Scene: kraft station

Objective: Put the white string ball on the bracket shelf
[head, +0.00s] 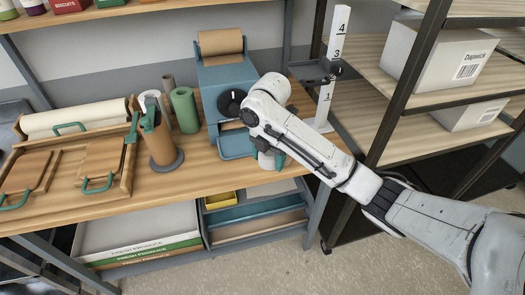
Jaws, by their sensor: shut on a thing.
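My gripper (270,158) points down over the right part of the wooden bench, just in front of the blue dispenser. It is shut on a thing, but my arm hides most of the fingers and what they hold. A small dark bracket shelf (313,71) juts from a white post numbered 1 to 4, behind and to the right of my gripper. Its top looks empty.
The blue dispenser (222,88) holds a brown paper roll. Green (185,110) and white rolls stand left of it, near a brown roll on a round base (162,145). A dark-framed rack with white boxes (440,62) stands right of the post. Wooden trays fill the bench's left.

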